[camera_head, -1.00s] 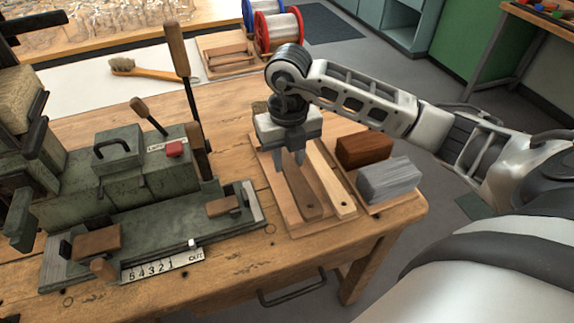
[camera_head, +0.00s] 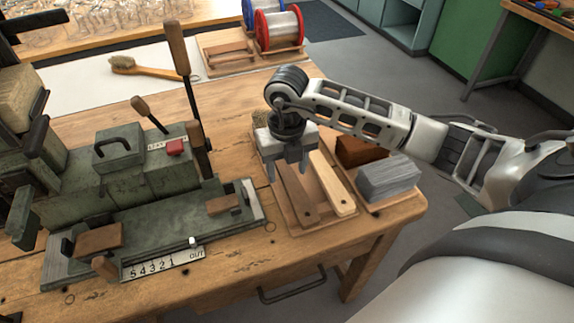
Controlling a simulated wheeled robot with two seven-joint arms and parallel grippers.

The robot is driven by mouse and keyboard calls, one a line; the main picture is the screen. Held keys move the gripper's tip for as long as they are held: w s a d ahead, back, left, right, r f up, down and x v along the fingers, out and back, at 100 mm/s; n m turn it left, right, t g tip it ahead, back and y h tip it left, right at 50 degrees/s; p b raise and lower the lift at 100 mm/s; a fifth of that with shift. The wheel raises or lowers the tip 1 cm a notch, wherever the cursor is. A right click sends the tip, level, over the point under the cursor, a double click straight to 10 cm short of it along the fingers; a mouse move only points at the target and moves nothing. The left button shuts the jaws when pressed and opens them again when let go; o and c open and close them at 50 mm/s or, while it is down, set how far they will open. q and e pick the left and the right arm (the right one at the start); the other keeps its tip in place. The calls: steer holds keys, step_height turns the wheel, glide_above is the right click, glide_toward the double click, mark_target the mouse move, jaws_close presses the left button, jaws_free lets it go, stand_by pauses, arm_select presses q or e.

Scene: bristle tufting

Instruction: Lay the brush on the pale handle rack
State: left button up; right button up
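The handle rack (camera_head: 277,196) is a pale wooden tray near the table's right end. A brown handle (camera_head: 300,204) and a pale handle (camera_head: 335,190) lie side by side on it. A bristle tuft (camera_head: 259,117) shows behind my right gripper (camera_head: 287,174); the gripper hides whether it joins the brown handle as one brush. My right gripper points down with its fingers apart, over the upper part of the brown handle; contact cannot be told. Another brush (camera_head: 145,70), with pale bristles and a tan handle, lies on the white sheet at the back left. My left gripper is not in view.
A grey block (camera_head: 388,180) and a brown block (camera_head: 362,150) sit on a tray right of the rack. A green machine (camera_head: 120,170) with upright levers fills the left. Wire spools (camera_head: 279,27) stand behind. Bare table lies in front of the rack.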

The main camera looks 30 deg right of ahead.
mark_target(287, 172)
steer(key=shift+r, duration=0.25)
step_height(287, 172, up, 12)
steer(key=shift+f, duration=0.1)
stand_by(0.6)
